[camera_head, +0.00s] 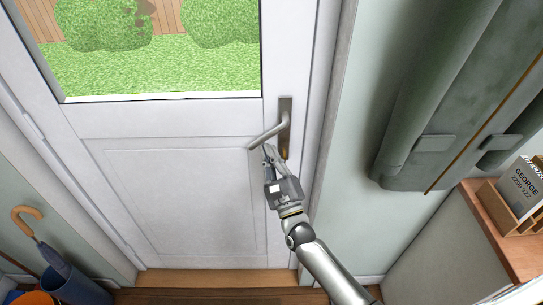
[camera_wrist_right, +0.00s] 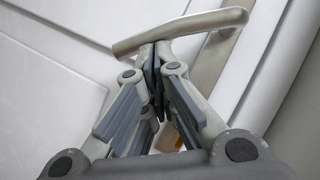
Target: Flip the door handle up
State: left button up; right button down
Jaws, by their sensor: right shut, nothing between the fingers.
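The door handle (camera_head: 267,135) is a grey metal lever on a tall backplate (camera_head: 285,112) at the right side of a white door (camera_head: 180,185). In the head view the lever points left and tilts slightly down toward its free end. My right gripper (camera_head: 268,150) is shut and empty, with its fingertips just below the lever. In the right wrist view the handle (camera_wrist_right: 185,28) crosses above the shut fingertips of the gripper (camera_wrist_right: 157,50). The tips look very close to its underside; I cannot tell whether they touch. My left gripper is not in view.
A wooden shelf (camera_head: 510,230) with a box is at the lower right. A blue bin (camera_head: 75,285) with an umbrella (camera_head: 40,240) stands at the lower left. The door's front is clear.

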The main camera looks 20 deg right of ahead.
aim_at(257, 144)
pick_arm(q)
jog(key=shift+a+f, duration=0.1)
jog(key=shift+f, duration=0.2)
pick_arm(e)
jog(key=shift+a, duration=0.1)
